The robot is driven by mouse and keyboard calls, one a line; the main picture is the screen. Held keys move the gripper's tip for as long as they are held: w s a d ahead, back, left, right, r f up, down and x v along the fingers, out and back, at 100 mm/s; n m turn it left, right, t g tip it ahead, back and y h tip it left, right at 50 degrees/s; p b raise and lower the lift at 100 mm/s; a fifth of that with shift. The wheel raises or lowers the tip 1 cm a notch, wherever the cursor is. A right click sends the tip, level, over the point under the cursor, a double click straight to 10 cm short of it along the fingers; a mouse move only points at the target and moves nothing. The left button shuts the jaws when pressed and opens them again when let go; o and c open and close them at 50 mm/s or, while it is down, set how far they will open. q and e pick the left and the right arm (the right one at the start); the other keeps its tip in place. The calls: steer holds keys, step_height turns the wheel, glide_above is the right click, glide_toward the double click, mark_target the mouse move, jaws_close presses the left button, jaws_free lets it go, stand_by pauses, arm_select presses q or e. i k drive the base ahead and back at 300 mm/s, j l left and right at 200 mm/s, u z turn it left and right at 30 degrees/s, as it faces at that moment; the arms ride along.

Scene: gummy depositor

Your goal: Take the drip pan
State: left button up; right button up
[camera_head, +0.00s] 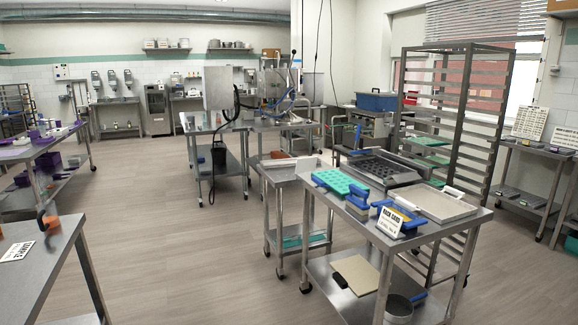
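A shallow metal pan (438,202) with pale handles lies flat on the right end of the steel cart (415,240); it looks like the drip pan, though I cannot be sure. A dark molded tray (378,170) sits just behind it to the left. A green mold tray (340,182), a blue-handled tool (357,200) and a white printed card (390,221) stand on the same top, left of the pan. Neither of my grippers shows in the head view.
A tall rack (455,110) stands behind the cart. A smaller steel cart (283,178) adjoins it on the left. A steel table (35,265) is at the lower left. Open floor (190,250) lies between. The cart's lower shelf holds a board (357,275) and a pot (398,308).

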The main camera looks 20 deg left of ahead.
mark_target(269, 164)
steer(key=i+j+u, duration=0.45)
steer(key=i, duration=0.2)
steer(key=i+u, duration=0.4)
steer(key=i, duration=0.25)
steer(key=i+l+u, duration=0.1)
steer(key=i+u, duration=0.35)
steer(key=i, duration=0.25)
steer(key=i+z, duration=0.1)
steer(key=i, duration=0.35)
steer(key=i+j+z, duration=0.15)
steer(key=i, duration=0.35)
steer(key=i+z, duration=0.1)
steer(key=i, duration=0.35)
steer(key=i+j+z, duration=0.15)
steer(key=i, duration=0.3)
